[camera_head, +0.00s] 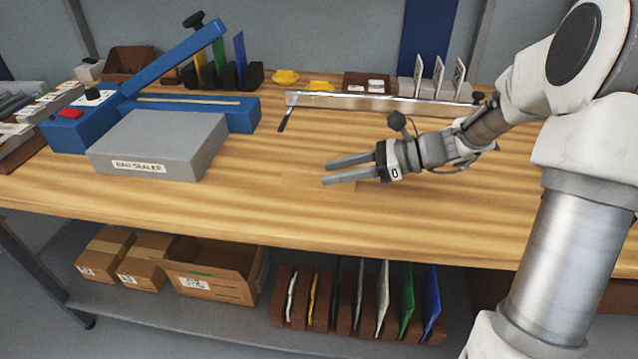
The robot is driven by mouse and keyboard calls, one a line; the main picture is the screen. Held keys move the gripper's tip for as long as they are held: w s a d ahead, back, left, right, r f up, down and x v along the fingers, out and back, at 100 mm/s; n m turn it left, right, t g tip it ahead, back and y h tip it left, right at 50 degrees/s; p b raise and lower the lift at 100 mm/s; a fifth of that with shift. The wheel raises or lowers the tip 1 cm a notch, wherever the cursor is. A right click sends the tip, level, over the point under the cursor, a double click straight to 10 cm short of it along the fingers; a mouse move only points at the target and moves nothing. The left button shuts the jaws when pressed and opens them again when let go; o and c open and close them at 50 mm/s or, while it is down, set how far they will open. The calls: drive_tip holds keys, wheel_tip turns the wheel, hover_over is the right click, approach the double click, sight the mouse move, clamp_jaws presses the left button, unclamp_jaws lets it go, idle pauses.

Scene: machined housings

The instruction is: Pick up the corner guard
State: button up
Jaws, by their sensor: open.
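My gripper (326,173) reaches in from the right, low over the middle of the wooden workbench (270,215). Its two grey fingers point left and are apart, with nothing visible between them. A faint tan edge (345,187) shows just below the fingers; I cannot tell whether it is a thin part or the bench surface. No part is clearly recognisable as the corner guard. Two small yellow pieces, one (285,77) left of the other (319,86), lie at the back of the bench, well away from my gripper; I cannot tell whether they are corner guards.
A grey box labelled bag sealer (160,145) and a blue lever device (240,115) stand at left. A metal straightedge (375,101) lies behind my gripper. Upright cards (438,78) stand at back right. The bench front is clear.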

sight(315, 174)
drive_tip(key=b+x, duration=0.2)
drive_tip(key=x, duration=0.3)
drive_tip(key=shift+d+f, duration=0.1)
clamp_jaws()
